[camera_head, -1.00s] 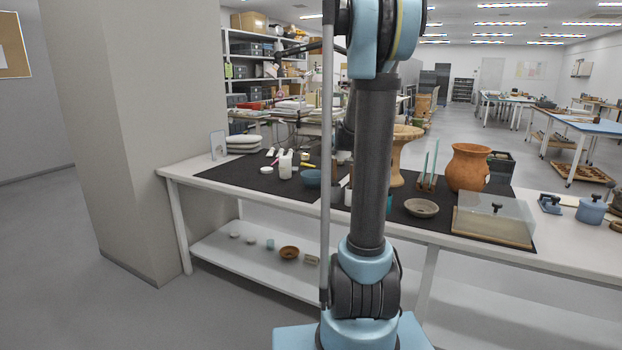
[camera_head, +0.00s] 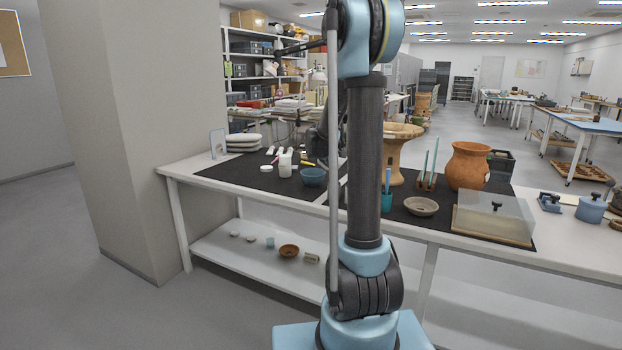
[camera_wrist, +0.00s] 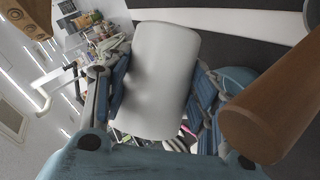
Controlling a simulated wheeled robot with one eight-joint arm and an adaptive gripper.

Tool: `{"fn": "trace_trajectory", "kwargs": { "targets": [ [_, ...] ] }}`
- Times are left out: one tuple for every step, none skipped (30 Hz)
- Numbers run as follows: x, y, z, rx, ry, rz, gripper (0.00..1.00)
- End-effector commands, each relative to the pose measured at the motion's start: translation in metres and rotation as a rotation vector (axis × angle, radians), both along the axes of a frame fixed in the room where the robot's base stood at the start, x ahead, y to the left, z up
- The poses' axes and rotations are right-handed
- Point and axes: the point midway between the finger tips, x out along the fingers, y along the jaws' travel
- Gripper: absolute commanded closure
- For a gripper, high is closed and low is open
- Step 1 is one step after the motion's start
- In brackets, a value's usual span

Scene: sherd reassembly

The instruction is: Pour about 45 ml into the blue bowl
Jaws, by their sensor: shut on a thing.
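The blue bowl (camera_head: 313,177) stands on the dark mat left of my arm's column in the head view. A white jug-like container (camera_head: 285,168) stands close to its left. In the wrist view my gripper (camera_wrist: 158,100) is shut on a smooth white rounded vessel (camera_wrist: 160,75), which lies between its blue finger pads. The vessel's opening and contents do not show.
A brown cylindrical thing (camera_wrist: 265,120) is close on the right in the wrist view. On the bench are a teal cup (camera_head: 387,201), a shallow grey bowl (camera_head: 421,206), a terracotta jar (camera_head: 468,165) and a clear-covered box (camera_head: 495,217). A pillar (camera_head: 160,130) stands at left.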

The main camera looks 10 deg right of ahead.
Motion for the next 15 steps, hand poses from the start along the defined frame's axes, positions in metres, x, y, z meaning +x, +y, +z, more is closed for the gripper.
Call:
{"fn": "trace_trajectory", "kwargs": {
  "targets": [
    [0.0001, 0.0006, -0.0016, -0.018, 0.008, 0.0, 0.78],
    [-0.0002, 0.0007, -0.0025, -0.027, 0.013, 0.001, 0.78],
    [-0.0002, 0.0007, -0.0027, -0.039, 0.018, 0.001, 0.78],
    [-0.0001, 0.0007, -0.0021, -0.049, 0.021, 0.001, 0.78],
    [0.0, 0.0008, -0.0019, -0.056, 0.025, 0.001, 0.78],
    [0.0, 0.0009, -0.0017, -0.065, 0.03, 0.0, 0.78],
    [0.0, 0.0009, -0.0016, -0.072, 0.033, 0.001, 0.78],
    [0.0001, 0.0011, -0.0014, -0.078, 0.036, 0.0, 0.78],
    [0.0001, 0.0013, -0.0011, -0.086, 0.039, 0.0, 0.78],
    [0.0003, 0.0013, -0.0009, -0.091, 0.042, 0.001, 0.78],
    [0.0003, 0.0017, -0.0007, -0.096, 0.043, 0.001, 0.78],
    [0.0003, 0.0019, -0.0005, -0.102, 0.046, 0.002, 0.78],
    [0.0004, 0.0021, -0.0005, -0.105, 0.048, 0.001, 0.78],
    [0.0004, 0.002, -0.0004, -0.109, 0.05, 0.001, 0.78],
    [0.0004, 0.002, -0.0004, -0.114, 0.052, 0.001, 0.78]
  ]
}}
